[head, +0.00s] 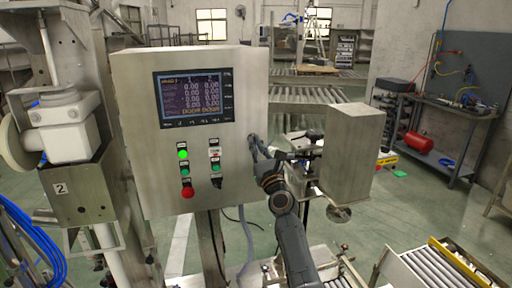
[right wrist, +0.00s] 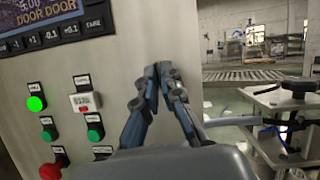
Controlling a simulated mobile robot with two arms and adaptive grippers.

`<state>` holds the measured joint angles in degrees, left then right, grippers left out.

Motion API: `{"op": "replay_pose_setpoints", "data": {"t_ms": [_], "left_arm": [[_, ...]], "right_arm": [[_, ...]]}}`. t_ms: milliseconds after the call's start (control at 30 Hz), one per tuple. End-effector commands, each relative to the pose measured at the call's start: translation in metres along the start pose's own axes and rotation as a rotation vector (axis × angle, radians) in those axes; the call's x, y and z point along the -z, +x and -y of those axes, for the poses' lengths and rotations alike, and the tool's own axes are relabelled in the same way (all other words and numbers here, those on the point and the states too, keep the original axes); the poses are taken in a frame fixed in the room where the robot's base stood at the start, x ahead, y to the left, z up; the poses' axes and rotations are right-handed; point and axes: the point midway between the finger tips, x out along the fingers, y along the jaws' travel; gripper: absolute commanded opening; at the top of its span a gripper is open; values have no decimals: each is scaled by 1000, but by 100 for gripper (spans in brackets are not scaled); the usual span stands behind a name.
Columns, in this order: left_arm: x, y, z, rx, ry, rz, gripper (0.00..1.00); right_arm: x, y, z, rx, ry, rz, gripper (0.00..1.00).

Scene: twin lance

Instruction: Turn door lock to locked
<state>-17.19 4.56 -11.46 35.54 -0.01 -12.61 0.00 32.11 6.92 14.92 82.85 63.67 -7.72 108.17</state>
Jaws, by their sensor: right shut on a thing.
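A grey metal control cabinet (head: 240,90) stands in front of me, with a screen and buttons on its face. My right gripper (head: 254,143) reaches up to the right edge of that face. In the right wrist view its two dark fingers (right wrist: 163,72) come together at their tips by the panel edge. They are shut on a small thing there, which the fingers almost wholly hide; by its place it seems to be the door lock. I cannot tell which way the lock is turned. My left gripper is not in view.
The panel has a lit green button (head: 183,154), a red button (head: 187,192) and a white-red switch (right wrist: 84,102). A metal box (head: 352,155) on a stand is close to the right of my right arm. Roller conveyors (head: 445,272) lie at the lower right.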

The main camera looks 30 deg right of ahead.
Motion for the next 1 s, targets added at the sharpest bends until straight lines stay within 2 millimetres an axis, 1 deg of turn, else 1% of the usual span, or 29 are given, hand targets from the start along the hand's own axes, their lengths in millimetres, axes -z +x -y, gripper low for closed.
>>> {"op": "replay_pose_setpoints", "data": {"t_ms": [33, 200, 500, 767, 1000], "left_arm": [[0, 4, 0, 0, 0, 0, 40], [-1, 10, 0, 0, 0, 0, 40], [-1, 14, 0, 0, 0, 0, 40], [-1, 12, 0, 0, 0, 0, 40], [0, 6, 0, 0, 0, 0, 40]], "right_arm": [[1, 0, 1, -13, -36, 2, 0], [0, 0, 2, -69, -175, 3, 0], [-2, 1, 4, -179, -440, 3, 0], [-4, 1, 5, -274, -669, 2, 0], [-5, 2, 6, -361, -878, 1, 0]]}}
